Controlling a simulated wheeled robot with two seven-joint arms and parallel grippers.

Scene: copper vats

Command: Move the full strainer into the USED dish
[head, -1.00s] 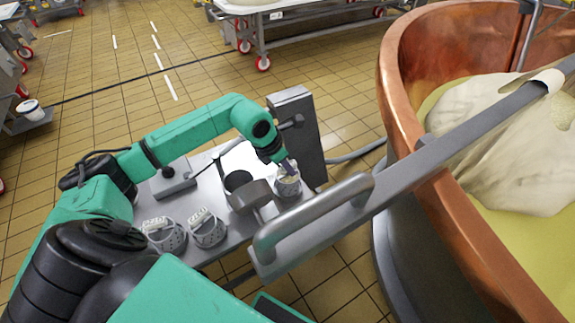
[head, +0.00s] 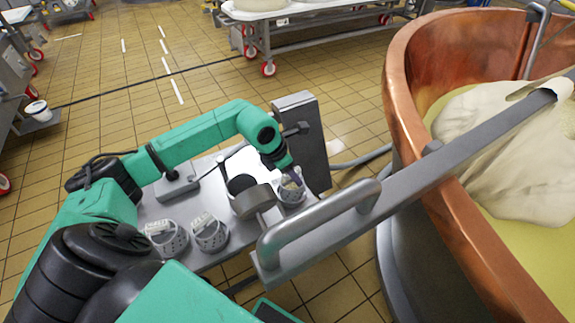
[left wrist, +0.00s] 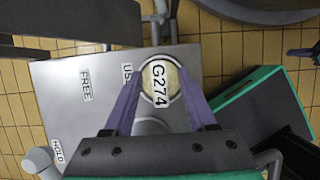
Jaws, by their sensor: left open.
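A round strainer (left wrist: 160,92) with pale yellow contents and a G274 tag stands near the right end of the steel table, also seen in the head view (head: 291,193). My left gripper (left wrist: 160,74) is open, its two purple fingers on either side of this strainer; contact cannot be told. A label starting "US" (left wrist: 127,70) lies just left of the strainer, partly hidden by a finger. Whether a dish is under the strainer cannot be told. Two more white perforated strainers (head: 166,238) (head: 211,233) stand at the table's near left. My right gripper is not in view.
The steel table (left wrist: 65,110) also bears FREE (left wrist: 86,86) and HOLD (left wrist: 58,151) labels. A dark round vessel (head: 240,183) and a grey cylinder (head: 251,202) stand close left of the tagged strainer. A grey post (head: 304,135) rises behind. A copper vat (head: 415,120) and rail (head: 440,165) bound the right.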

